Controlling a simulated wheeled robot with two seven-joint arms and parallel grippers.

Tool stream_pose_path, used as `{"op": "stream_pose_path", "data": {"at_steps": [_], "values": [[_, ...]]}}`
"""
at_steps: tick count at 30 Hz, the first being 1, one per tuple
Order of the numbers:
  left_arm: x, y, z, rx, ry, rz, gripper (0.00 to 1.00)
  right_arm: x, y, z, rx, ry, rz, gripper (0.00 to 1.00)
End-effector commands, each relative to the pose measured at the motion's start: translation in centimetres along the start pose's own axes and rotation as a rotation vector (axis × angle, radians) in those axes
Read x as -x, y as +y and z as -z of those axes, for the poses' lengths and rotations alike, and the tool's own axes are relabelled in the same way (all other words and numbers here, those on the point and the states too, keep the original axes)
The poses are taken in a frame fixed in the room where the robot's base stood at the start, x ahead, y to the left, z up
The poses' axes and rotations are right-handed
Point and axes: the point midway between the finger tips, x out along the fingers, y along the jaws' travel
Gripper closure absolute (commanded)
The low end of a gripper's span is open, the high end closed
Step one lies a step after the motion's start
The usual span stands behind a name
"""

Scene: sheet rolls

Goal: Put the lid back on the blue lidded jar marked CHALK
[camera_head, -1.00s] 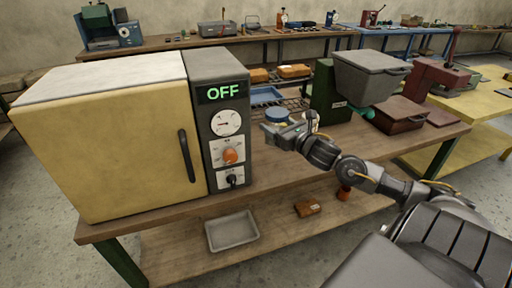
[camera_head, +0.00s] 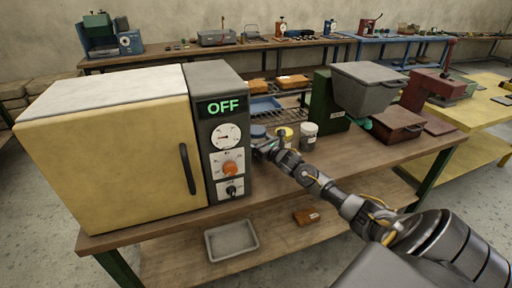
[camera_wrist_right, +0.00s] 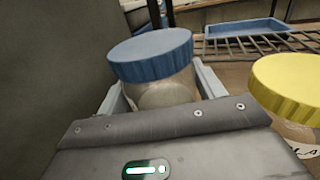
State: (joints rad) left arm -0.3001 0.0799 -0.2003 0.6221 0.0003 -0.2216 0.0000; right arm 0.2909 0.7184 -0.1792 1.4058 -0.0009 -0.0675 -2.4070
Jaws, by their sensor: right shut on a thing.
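A jar with a flat blue lid (camera_wrist_right: 150,55) stands upright between the fingers of my right gripper (camera_wrist_right: 165,98). The gripper is shut on the pale body of this jar, just below the lid. The lid sits on top of the body. In the head view the blue lid (camera_head: 258,131) shows at my right gripper (camera_head: 262,148), close to the right side of the yellow oven. No CHALK marking can be read; the jar's front is hidden by the gripper. My left gripper is out of view.
A yellow-lidded jar (camera_wrist_right: 292,85) stands close on the right, its label partly cut off. A white jar (camera_head: 309,136) stands beyond it. The oven's grey control panel (camera_head: 222,135) is close on the left. A wire rack with a blue tray (camera_head: 264,106) is behind.

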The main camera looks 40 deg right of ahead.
Motion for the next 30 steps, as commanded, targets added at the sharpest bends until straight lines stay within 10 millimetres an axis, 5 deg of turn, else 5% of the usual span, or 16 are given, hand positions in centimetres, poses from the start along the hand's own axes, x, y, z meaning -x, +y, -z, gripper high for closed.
{"op": "stream_pose_path", "data": {"at_steps": [5, 15, 26, 27, 30], "values": [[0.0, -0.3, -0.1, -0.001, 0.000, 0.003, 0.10, -0.1, -0.1, 0.0, -0.001, -0.002, 0.001, 0.96], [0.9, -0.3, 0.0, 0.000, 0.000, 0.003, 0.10, -0.4, -0.1, 3.3, -0.001, -0.003, 0.001, 0.96], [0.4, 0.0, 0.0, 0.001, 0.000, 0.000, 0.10, -0.4, -0.1, 3.8, 0.000, -0.002, 0.000, 0.96], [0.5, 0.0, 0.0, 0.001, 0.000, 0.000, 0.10, -0.4, -0.1, 3.8, 0.000, 0.000, 0.000, 0.30], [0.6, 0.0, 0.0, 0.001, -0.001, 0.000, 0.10, -0.4, -0.1, 3.8, -0.001, 0.000, 0.000, 0.17]]}}
